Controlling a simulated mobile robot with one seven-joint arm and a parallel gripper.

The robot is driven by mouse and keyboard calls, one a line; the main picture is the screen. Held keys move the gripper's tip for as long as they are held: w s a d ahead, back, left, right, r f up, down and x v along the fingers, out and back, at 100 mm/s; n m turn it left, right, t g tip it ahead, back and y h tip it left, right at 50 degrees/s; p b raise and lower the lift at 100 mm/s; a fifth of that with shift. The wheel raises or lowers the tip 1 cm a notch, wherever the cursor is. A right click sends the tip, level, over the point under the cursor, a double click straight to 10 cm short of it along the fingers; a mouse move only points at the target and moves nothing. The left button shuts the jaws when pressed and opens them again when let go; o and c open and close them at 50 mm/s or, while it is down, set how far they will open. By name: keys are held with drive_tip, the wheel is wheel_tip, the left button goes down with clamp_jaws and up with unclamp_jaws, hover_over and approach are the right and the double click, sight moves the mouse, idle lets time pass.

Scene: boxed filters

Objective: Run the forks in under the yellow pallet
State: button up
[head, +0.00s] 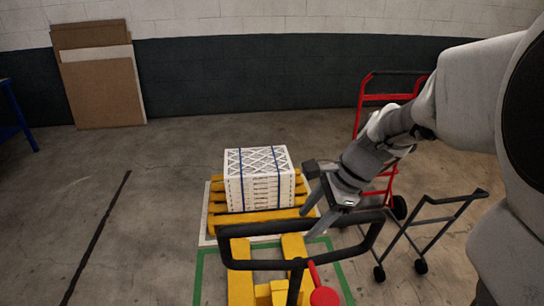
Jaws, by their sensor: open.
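The yellow pallet (219,208) stands on a white-edged floor patch and carries a strapped stack of white boxed filters (260,180). A yellow pallet jack with two forks (240,262) is in front of it, in line with the pallet. The fork tips lie close to the pallet's near side; the handle partly hides them, so I cannot tell whether they are under it. The jack's black loop handle (252,229) has a red lever (323,296) below. My gripper (306,225) is open and empty by the handle's top bar; contact is unclear.
A red hand truck (362,103) and a black-framed cart (421,266) stand at right. Flat cardboard panels (98,75) lean on the back wall. A blue frame (18,115) is at far left. Green tape (199,276) outlines the jack's floor area. Floor left is clear.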

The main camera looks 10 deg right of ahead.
clamp_jaws()
idle(1.4)
